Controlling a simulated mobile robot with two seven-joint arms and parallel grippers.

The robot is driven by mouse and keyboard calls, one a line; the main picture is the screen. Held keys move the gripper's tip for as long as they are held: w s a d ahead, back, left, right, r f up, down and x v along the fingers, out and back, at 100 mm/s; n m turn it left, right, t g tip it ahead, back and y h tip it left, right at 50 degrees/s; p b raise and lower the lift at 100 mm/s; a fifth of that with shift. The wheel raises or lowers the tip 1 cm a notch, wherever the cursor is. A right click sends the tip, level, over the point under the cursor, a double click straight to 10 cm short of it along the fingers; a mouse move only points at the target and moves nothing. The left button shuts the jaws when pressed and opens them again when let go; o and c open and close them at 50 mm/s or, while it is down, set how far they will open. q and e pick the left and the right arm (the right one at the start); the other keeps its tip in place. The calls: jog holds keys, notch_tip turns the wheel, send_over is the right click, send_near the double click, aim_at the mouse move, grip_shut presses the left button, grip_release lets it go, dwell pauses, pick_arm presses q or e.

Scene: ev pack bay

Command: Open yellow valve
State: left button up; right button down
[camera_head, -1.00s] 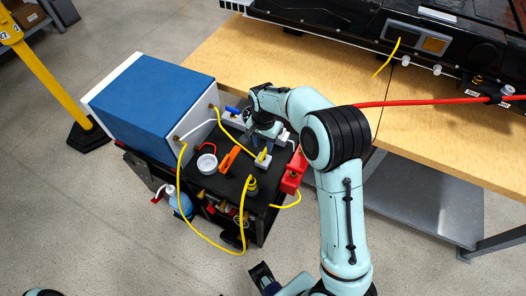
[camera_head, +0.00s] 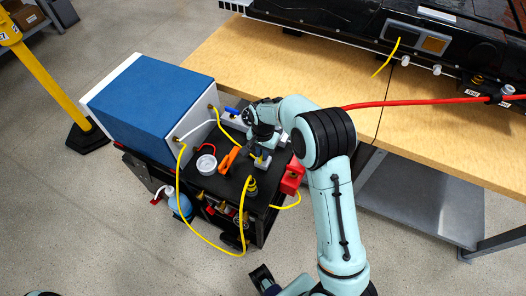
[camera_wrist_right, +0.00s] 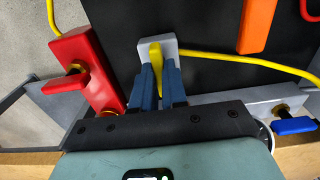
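The yellow valve handle (camera_wrist_right: 155,58) stands on a small grey block (camera_wrist_right: 143,51) on the black top of the cart, and a yellow hose leaves that block. My right gripper (camera_wrist_right: 158,72) is at the handle, with one blue finger on each side of it. The gap between the fingers is about as narrow as the handle, so they look shut on it. In the head view, my right gripper (camera_head: 261,154) is low over the cart top, and the wrist partly hides the valve. A dark part of my left gripper (camera_head: 264,277) shows at the bottom edge; its fingers are unclear.
A red block (camera_wrist_right: 88,72) with a red handle stands left of the gripper in the wrist view. A blue handle (camera_wrist_right: 293,126) is on the right and an orange handle (camera_wrist_right: 257,22) beyond. A blue-topped box (camera_head: 155,108) stands behind; yellow hoses loop around the cart.

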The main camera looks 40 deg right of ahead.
jog(key=shift+n, duration=0.3)
jog(key=n, duration=0.8)
jog(key=shift+n, duration=0.4)
jog(key=n, duration=0.4)
jog(key=shift+n, duration=0.3)
jog(key=shift+n+p, duration=0.4)
jog(key=shift+n, duration=1.5)
jog(key=c, duration=1.2)
grip_release()
jog(key=shift+o, duration=0.2)
